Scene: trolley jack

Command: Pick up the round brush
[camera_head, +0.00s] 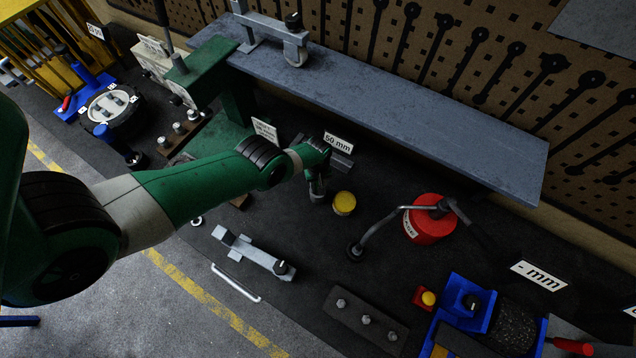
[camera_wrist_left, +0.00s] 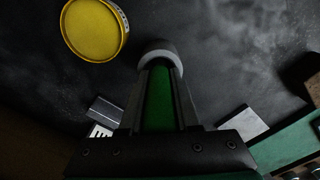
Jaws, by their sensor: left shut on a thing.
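My left gripper (camera_head: 317,190) reaches in from the left and points down over the dark mat, beside a yellow-topped round tin. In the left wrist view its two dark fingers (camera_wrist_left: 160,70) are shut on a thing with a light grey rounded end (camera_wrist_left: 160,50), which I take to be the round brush. A green strip shows between the fingers. Most of the held thing is hidden by the fingers, and its bristles cannot be made out. Whether it touches the mat is unclear. My right gripper is not in view.
The yellow tin (camera_head: 344,203) stands just right of the gripper. A red oil can (camera_head: 430,225) with a long spout is farther right. A long grey shelf (camera_head: 400,105) crosses behind. A grey metal bar tool (camera_head: 252,255) lies in front. A "60 mm" sign (camera_head: 338,142) stands behind the gripper.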

